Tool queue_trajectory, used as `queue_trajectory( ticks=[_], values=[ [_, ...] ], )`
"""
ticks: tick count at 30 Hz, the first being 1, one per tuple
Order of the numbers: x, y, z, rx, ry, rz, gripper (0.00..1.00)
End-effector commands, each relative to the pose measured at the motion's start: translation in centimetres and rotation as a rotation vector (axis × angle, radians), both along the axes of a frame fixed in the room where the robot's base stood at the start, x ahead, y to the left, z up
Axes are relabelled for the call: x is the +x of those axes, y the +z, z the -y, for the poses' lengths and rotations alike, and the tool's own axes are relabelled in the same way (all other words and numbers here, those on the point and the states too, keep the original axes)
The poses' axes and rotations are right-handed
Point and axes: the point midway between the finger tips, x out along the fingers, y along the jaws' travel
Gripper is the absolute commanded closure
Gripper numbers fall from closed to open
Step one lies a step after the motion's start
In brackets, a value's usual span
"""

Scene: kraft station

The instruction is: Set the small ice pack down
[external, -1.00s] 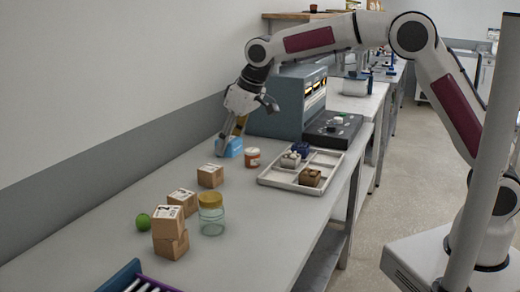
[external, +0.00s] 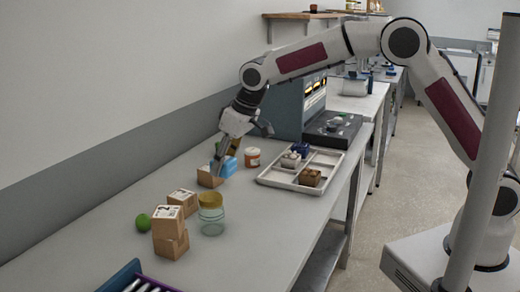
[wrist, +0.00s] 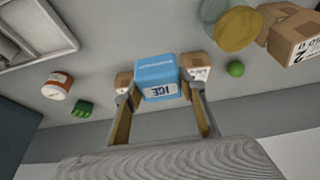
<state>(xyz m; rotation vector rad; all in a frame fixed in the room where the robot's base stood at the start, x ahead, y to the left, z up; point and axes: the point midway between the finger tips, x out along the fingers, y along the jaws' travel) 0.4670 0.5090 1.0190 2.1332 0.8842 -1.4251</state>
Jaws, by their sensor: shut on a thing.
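The small ice pack is a light-blue block, marked ICE in the wrist view (wrist: 156,78). My gripper (wrist: 165,92) is shut on it, one finger on each side. In the external view the ice pack (external: 230,167) shows beside the fingers of my gripper (external: 220,160), just behind a small kraft box (external: 208,179) and partly overlapping it. I cannot tell whether the ice pack touches the bench or how much gap lies under it.
An orange-labelled jar (external: 252,157) and a divided tray (external: 283,178) stand to the right. More kraft boxes (external: 170,238), a yellow-lidded jar (external: 211,215) and a green ball (external: 144,222) are nearer the camera. A green item (wrist: 82,108) shows in the wrist view. Bare bench (external: 275,215) lies front right.

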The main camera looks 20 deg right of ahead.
Motion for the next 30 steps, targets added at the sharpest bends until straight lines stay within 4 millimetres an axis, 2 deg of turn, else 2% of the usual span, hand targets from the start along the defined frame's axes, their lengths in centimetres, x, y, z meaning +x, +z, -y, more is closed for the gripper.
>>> queue_trajectory(
  ticks=[10, 22, 30],
  values=[
    [0.0, -0.2, 0.0, 0.0, 0.0, 0.0, 0.84],
    [0.0, -4.4, 0.0, -0.001, 0.0, -0.001, 0.84],
    [0.0, -4.9, 0.0, 0.001, 0.0, 0.001, 0.84]
  ],
)
